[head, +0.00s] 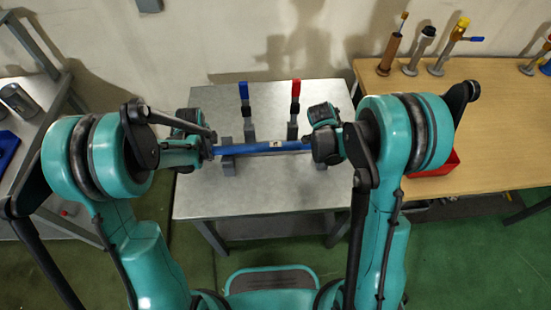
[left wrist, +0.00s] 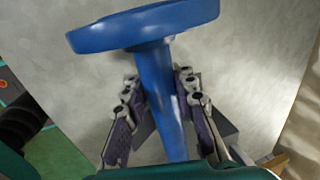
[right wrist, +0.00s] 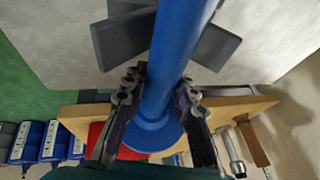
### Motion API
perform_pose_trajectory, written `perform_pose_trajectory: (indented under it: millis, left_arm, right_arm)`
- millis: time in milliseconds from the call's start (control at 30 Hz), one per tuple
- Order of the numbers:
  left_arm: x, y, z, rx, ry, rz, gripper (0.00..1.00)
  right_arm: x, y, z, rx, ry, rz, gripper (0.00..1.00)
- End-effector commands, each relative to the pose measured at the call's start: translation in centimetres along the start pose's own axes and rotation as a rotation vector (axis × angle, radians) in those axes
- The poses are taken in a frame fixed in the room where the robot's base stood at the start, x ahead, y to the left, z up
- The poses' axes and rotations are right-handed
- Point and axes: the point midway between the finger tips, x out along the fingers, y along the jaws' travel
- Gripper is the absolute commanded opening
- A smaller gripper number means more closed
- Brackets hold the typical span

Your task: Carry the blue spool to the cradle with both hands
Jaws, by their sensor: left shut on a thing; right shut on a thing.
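The blue spool (head: 262,148) lies level, left to right, above the metal table in the head view. My left gripper (head: 210,150) is shut on its left end. In the left wrist view, the fingers flank the shaft (left wrist: 165,90), with a wide blue flange (left wrist: 145,27) beyond them. My right gripper (head: 316,146) is shut on the right end; the right wrist view shows its fingers around the shaft (right wrist: 172,60), near a flange (right wrist: 152,138). Grey angled blocks, apparently the cradle (head: 229,168), show beneath the spool. Whether the spool touches them cannot be told.
Behind the spool stand a blue-topped post (head: 244,97) and a red-topped post (head: 295,95). The front of the metal table (head: 255,196) is clear. A wooden table (head: 485,135) with several upright tools adjoins at right, with a red bin (head: 440,165) near it.

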Motion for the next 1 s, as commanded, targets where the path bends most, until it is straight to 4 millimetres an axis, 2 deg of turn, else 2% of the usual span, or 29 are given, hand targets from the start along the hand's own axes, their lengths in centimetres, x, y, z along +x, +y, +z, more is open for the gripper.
perform_pose_trajectory:
  millis: [200, 233, 300, 667, 833, 1000]
  left_arm:
    - [1.2, 0.3, 0.0, 0.0, 0.0, -0.001, 0.0]
    - [1.3, 0.3, 0.0, 0.0, 0.0, 0.0, 0.28]
    - [1.1, 0.3, 0.0, 0.0, 0.0, 0.0, 0.46]
    - [0.7, 0.3, 0.0, 0.0, 0.0, 0.0, 0.47]
    - [-1.4, 0.3, 0.0, 0.0, 0.0, 0.0, 0.47]
    - [-5.0, 0.3, 0.0, 0.0, 0.0, 0.0, 0.47]
  right_arm:
    - [1.1, 0.3, 0.4, 0.0, 0.001, -0.001, 0.0]
    - [1.2, 0.3, 0.5, 0.0, 0.0, 0.0, 0.29]
    - [1.0, 0.3, 0.4, 0.0, 0.0, 0.0, 0.47]
    - [0.9, 0.3, 0.4, 0.0, 0.0, 0.0, 0.47]
    - [0.9, 0.3, 0.4, 0.0, 0.0, 0.0, 0.47]
    - [1.0, 0.3, 0.4, 0.0, 0.0, 0.0, 0.47]
